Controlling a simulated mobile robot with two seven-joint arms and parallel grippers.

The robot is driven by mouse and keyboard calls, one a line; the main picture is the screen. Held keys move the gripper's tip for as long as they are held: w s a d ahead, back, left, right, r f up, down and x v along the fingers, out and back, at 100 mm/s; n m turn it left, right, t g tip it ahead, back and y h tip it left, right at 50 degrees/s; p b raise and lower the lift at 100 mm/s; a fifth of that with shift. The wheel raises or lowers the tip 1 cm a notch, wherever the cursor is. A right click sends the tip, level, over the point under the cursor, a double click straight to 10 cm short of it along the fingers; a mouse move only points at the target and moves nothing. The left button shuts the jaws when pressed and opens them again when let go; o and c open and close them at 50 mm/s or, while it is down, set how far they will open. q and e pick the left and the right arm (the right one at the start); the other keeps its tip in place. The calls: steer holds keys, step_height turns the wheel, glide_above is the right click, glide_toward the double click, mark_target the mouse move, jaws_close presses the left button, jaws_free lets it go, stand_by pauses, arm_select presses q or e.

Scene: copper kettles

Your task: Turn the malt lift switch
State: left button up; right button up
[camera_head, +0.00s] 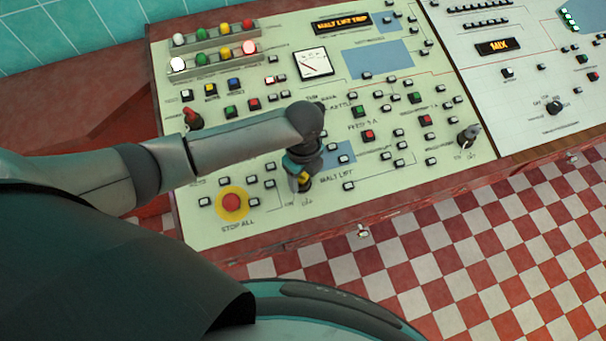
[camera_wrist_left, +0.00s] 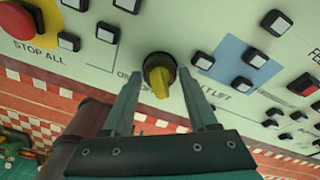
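The malt lift switch (camera_wrist_left: 159,76) is a knob with a yellow handle on a dark round base, on the cream panel. In the left wrist view its handle points toward the bottom of the picture, and ON and part of the MALT LIFT lettering show beside it. In the head view, yellow of the switch (camera_head: 304,179) shows at the end of my left arm, partly hidden by the gripper. My left gripper (camera_wrist_left: 157,78) is open, with one finger on each side of the switch and visible gaps between. My right gripper is in neither view.
A red STOP ALL button (camera_head: 232,202) on a yellow disc sits left of the switch. Several small push buttons surround it. A lit display (camera_head: 342,23) reads MALT LIFT TRIP. A red-and-white checked floor (camera_head: 450,260) lies beyond the panel's front edge.

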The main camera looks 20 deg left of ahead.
arm_select(q)
jaws_close()
stand_by(0.5)
steer(key=shift+r+n+p, duration=0.1)
steer(key=shift+n+p, duration=1.8)
steer(key=shift+p, duration=0.1)
steer(key=shift+w+d+n+p, duration=0.1)
steer(key=shift+n+p, duration=0.85)
steer(key=shift+n, duration=0.25)
steer(key=shift+n+p, duration=0.65)
steer(key=shift+n, duration=0.35)
steer(key=shift+w+n, duration=0.1)
steer(key=shift+n, duration=0.4)
steer(key=shift+o, duration=1.8)
jaws_free()
